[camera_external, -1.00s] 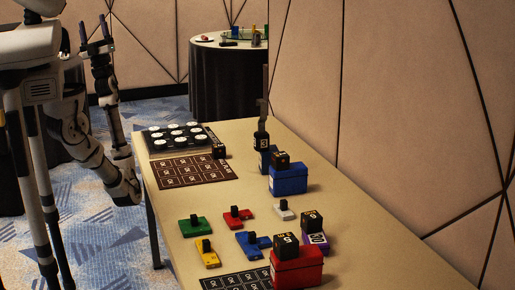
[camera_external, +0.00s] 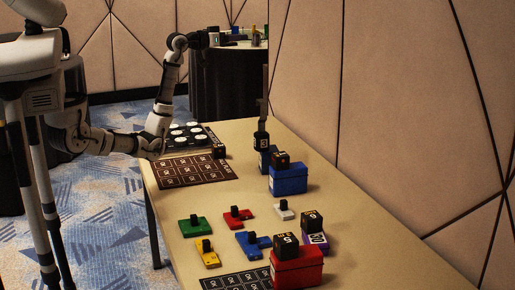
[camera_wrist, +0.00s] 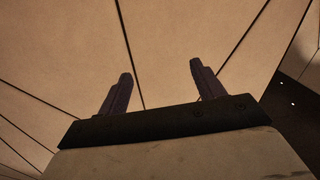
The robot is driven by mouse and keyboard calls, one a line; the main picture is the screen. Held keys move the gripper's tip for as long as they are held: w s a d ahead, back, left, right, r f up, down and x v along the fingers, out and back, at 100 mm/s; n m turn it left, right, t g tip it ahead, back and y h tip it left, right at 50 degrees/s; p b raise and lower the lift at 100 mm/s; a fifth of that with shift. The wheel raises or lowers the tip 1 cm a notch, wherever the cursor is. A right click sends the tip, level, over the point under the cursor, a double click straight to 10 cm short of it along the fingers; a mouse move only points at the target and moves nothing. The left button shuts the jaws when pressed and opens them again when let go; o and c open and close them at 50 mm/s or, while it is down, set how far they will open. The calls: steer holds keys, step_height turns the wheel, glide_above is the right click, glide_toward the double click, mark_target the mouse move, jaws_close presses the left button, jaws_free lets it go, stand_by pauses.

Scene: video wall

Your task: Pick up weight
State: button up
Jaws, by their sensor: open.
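Which item is the weight I cannot tell for sure. Black numbered cubes sit on a blue box (camera_external: 288,180), a red box (camera_external: 297,270) and a purple box (camera_external: 316,242). Another black cube (camera_external: 218,151) stands near the dark tray. Flat pieces with black knobs lie on the table: green (camera_external: 194,226), red (camera_external: 237,217), yellow (camera_external: 208,257), blue (camera_external: 253,245) and white (camera_external: 285,212). My gripper (camera_external: 214,39) is raised high above the table's far end, apart from everything on it. In the wrist view my gripper (camera_wrist: 160,82) is open and empty, facing the wall.
The beige table (camera_external: 345,245) runs along the panelled wall (camera_external: 400,100). A dark tray with white discs (camera_external: 187,134) and a brown printed mat (camera_external: 192,172) lie at its far left. An upright dark tool (camera_external: 263,120) stands near the back. A round black-draped table (camera_external: 230,85) is behind.

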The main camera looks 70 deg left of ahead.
steer(key=w+d+f+m+g+h, duration=0.2)
steer(key=w+d+f+g, duration=0.1)
steer(key=d+f+g, duration=0.4)
steer(key=g+b, duration=0.1)
steer(key=g, duration=0.3)
glide_toward(264, 112)
step_height(264, 112, up, 2)
steer(key=a, duration=0.2)
steer(key=shift+m, duration=0.3)
steer(key=x, duration=0.2)
steer(key=p+x, duration=0.1)
steer(key=x, duration=0.4)
steer(key=shift+s+a+f, duration=0.1)
steer(key=shift+a+f, duration=0.15)
steer(key=shift+f, duration=0.2)
steer(key=shift+p+x, duration=1)
steer(key=shift+x, duration=1.65)
steer(key=shift+s, duration=0.15)
jaws_close()
steer(key=shift+r, duration=0.1)
